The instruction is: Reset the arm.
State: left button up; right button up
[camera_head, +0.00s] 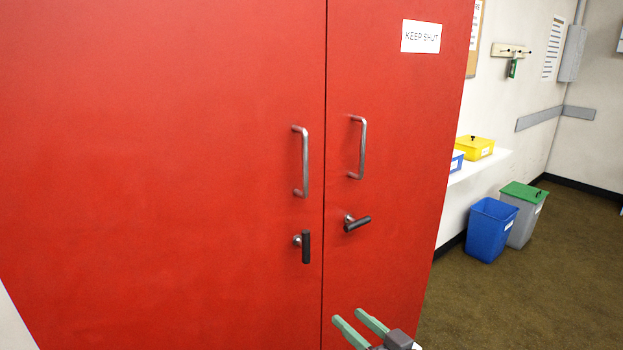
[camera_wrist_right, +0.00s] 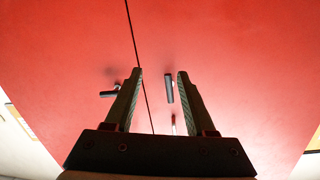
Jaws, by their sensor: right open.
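My right gripper (camera_head: 347,315) is at the bottom of the head view, with its two green fingers apart and nothing between them. In the right wrist view (camera_wrist_right: 160,74) its fingers also stand apart, with the red doors beyond them. It is below the door handles in the head view and looks clear of them. My left gripper is in neither view.
A red cabinet (camera_head: 170,170) fills the left and middle. Its right door has a horizontal black lever (camera_head: 357,222); its left door has a vertical one (camera_head: 305,246). Blue (camera_head: 488,232) and grey (camera_head: 522,218) bins stand right. Floor (camera_head: 530,300) is clear at lower right.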

jog(key=s+d+f+g+h, duration=0.2)
jog(key=s+d+f+h, duration=0.1)
jog(key=s+f, duration=0.9)
jog(key=s+d+f+m+g+h, duration=0.1)
jog(key=s+d+f+g+h, duration=0.1)
jog(key=s+f, duration=1)
notch_tip(320, 180, down, 2)
jog(key=d+h, duration=0.1)
jog(key=d, duration=0.1)
jog(key=shift+s+d+f+m+g, duration=0.2)
jog(key=shift+s+d+m+g, duration=0.1)
jog(key=shift+s+d+g, duration=0.1)
jog(key=shift+c, duration=0.2)
